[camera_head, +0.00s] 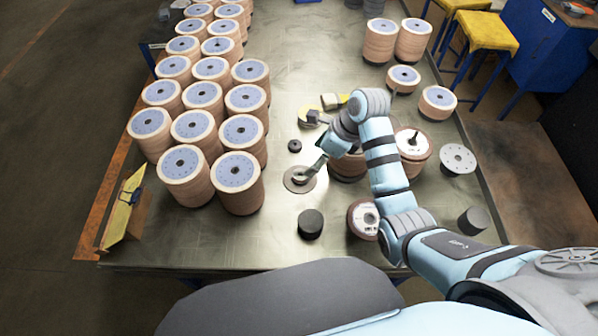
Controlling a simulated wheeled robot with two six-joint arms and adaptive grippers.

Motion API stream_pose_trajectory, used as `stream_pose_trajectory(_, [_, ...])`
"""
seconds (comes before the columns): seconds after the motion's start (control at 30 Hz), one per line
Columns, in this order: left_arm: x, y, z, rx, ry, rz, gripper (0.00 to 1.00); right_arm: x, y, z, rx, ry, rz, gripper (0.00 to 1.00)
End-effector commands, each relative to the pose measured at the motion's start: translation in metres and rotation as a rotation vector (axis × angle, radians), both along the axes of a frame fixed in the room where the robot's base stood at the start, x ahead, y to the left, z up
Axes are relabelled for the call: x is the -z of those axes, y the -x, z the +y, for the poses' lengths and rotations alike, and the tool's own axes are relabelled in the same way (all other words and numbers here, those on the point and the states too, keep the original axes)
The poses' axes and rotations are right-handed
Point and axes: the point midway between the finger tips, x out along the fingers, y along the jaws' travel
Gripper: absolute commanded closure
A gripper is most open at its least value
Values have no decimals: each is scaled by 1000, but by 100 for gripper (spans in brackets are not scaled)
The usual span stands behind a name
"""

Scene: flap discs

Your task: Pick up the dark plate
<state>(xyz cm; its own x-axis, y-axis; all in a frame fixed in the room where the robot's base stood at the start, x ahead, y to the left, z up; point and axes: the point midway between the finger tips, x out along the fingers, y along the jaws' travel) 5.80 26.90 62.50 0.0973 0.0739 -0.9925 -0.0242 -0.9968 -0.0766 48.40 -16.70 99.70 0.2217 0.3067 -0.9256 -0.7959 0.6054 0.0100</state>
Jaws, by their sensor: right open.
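The dark plate (291,185) is a flat, round, brownish-grey disc lying on the metal table (345,258), left of my right arm. My right gripper (303,178) is at the disc, reaching down from the right with its fingers over the disc's middle. It is open. The fingers cover part of the disc, and I cannot tell whether they touch it. My left gripper is not in view.
Several tall stacks of flap discs (237,172) stand close on the left. A black cylinder (311,223) stands nearer me, and a small black ring (294,146) lies behind the plate. A pale plate (458,158) lies at right.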

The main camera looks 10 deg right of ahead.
Motion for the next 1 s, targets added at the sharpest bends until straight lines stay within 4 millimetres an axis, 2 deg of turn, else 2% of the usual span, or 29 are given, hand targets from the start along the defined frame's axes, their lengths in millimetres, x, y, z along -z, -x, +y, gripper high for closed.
stream_pose_trajectory(0.03, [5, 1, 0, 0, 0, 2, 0, 16, -2, 7, -6, -1, 4, 34])
stream_pose_trajectory(0.1, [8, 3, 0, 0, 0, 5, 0, 33, -7, 14, -9, -1, 3, 34])
stream_pose_trajectory(0.33, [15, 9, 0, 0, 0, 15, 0, 64, -19, 23, -11, 2, -1, 34])
stream_pose_trajectory(0.5, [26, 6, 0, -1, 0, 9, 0, 96, -30, 31, -9, 0, -1, 34])
stream_pose_trajectory(0.6, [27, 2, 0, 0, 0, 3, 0, 103, -32, 32, -8, 3, -3, 34])
stream_pose_trajectory(0.77, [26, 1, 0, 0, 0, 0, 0, 101, -32, 32, -8, 3, -3, 34])
stream_pose_trajectory(0.87, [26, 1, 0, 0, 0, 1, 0, 101, -32, 32, -8, 3, -3, 46])
stream_pose_trajectory(1.0, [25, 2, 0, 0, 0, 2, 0, 101, -32, 32, -7, 2, -3, 69])
